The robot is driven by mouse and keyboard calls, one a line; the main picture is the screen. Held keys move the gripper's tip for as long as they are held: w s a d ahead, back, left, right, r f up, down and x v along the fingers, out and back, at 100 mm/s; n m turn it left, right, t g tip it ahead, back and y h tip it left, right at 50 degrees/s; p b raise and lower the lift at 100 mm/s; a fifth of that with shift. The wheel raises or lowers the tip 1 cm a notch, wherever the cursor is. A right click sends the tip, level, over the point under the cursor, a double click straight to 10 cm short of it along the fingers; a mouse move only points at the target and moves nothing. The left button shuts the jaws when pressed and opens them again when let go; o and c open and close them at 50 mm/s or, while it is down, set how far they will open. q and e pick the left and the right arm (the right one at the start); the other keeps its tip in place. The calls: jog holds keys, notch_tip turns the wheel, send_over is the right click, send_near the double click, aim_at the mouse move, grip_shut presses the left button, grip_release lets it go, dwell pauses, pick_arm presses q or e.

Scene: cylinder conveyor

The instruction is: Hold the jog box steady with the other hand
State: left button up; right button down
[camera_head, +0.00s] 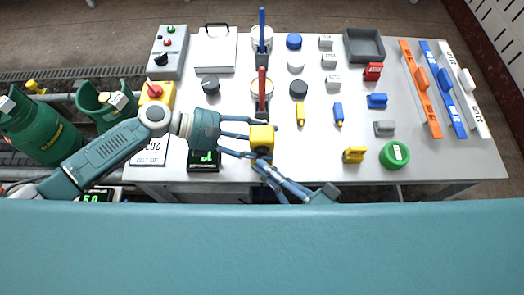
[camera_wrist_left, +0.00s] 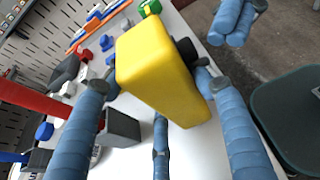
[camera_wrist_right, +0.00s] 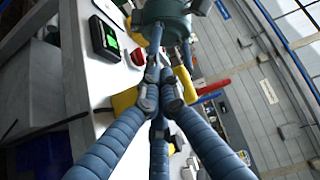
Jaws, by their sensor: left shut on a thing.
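The yellow jog box (camera_head: 261,138) is above the front part of the white table, between the fingers of my left gripper (camera_head: 250,139). My left gripper is shut on it. In the left wrist view the box (camera_wrist_left: 158,70) is large and tilted between the blue fingers, with a dark knob on its right side. My right gripper (camera_head: 262,164) comes in from below, close to the near side of the box. In the right wrist view its fingers (camera_wrist_right: 157,78) are drawn together, with yellow showing behind them. Whether they touch the box is hard to tell.
A grey control box (camera_head: 170,52) and a yellow red-button box (camera_head: 157,93) stand at the left of the white table (camera_head: 300,165). A scale (camera_head: 204,161) is under my left gripper. Red- and blue-handled tools, small blocks and a green roll (camera_head: 394,154) lie further right.

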jog(key=shift+w, duration=0.2)
jog(key=shift+w, duration=0.2)
jog(key=shift+w, duration=0.45)
dwell(2.7)
pick_arm(q)
jog(key=shift+s, duration=0.1)
pick_arm(e)
jog(key=shift+s, duration=0.1)
dwell(1.2)
jog(key=shift+s, duration=0.75)
jog(key=shift+s, duration=2.55)
pick_arm(q)
jog(key=o, duration=1.4)
jog(key=shift+c, duration=0.2)
